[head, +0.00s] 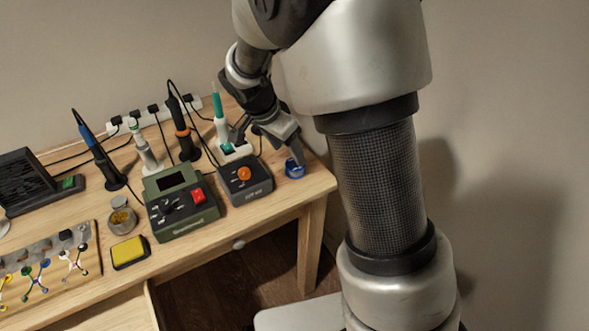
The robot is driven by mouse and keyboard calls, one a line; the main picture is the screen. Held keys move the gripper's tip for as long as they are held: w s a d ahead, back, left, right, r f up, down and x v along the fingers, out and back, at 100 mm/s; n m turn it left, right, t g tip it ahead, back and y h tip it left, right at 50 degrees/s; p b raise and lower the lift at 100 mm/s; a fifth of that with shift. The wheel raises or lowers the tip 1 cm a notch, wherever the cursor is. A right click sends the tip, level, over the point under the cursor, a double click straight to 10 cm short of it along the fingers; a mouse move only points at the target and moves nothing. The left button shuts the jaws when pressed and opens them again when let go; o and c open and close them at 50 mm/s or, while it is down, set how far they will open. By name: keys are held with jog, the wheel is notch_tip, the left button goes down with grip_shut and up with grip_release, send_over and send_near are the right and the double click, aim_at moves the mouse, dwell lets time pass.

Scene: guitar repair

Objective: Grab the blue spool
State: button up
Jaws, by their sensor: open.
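The blue spool (295,169) is a small blue ring-like thing near the right end of the wooden table. My gripper (297,157) is right at the spool, pointing down, with a finger showing just above or inside its rim. The gripper's jaws are open. I cannot tell whether a finger touches the spool, and part of the spool is hidden behind the finger.
A dark soldering station with an orange knob (245,180) stands just left of the spool. A green station (181,207), a yellow sponge (130,252) and several soldering irons in stands are farther left. A power strip (153,116) lies along the wall. The table's right edge is close to the spool.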

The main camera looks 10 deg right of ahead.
aim_at(294, 165)
jog(key=shift+s+b+x, duration=0.15)
jog(key=shift+b+x, duration=0.25)
jog(key=shift+x, duration=1.15)
jog(key=shift+s+b+x, duration=0.2)
jog(key=shift+b+x, duration=0.2)
jog(key=shift+x, duration=1.2)
jog(key=shift+a, duration=0.1)
jog(key=shift+c, duration=0.2)
jog(key=c, duration=1)
